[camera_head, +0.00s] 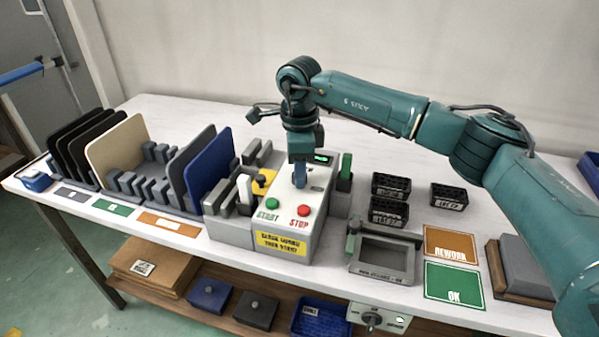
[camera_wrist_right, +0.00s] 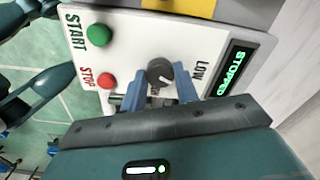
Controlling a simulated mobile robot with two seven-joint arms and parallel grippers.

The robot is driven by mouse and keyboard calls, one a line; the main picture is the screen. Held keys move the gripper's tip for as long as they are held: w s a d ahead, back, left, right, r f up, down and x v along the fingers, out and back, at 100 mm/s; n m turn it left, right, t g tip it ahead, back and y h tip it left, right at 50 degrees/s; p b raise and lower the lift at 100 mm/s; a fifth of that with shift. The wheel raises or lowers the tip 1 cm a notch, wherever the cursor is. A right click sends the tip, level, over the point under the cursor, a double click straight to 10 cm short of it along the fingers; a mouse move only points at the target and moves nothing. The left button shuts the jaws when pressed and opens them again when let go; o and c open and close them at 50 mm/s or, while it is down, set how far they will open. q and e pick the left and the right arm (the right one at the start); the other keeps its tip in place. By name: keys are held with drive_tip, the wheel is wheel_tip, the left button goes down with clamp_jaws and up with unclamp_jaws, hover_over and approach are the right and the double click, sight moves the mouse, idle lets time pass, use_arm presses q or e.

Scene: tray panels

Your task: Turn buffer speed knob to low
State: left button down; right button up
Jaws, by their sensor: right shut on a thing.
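The buffer speed knob (camera_wrist_right: 160,72) is a dark round knob on the white top of the control box (camera_head: 283,228). In the wrist view it sits between the two blue fingertips of my right gripper (camera_wrist_right: 160,88), which is shut on it. The label LOW (camera_wrist_right: 201,72) is printed to the knob's right there; another label by the knob is mostly covered. I cannot tell for sure where the knob points. In the head view my right gripper (camera_head: 300,177) points down onto the box and hides the knob. My left gripper is not in view.
A green START button (camera_head: 272,204) and a red STOP button (camera_head: 304,210) are close to the gripper. The display (camera_wrist_right: 232,72) reads STOPPED. A panel rack (camera_head: 160,205) stands left; black bins (camera_head: 390,185) and a grey tray (camera_head: 383,262) stand right.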

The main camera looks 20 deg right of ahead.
drive_tip(key=n+b, duration=0.1)
drive_tip(key=n, duration=0.3)
drive_tip(key=shift+n, duration=0.3)
drive_tip(key=shift+r, duration=0.1)
idle(0.4)
drive_tip(key=o, duration=1)
drive_tip(key=shift+c, duration=0.2)
wheel_tip(320, 180, up, 13)
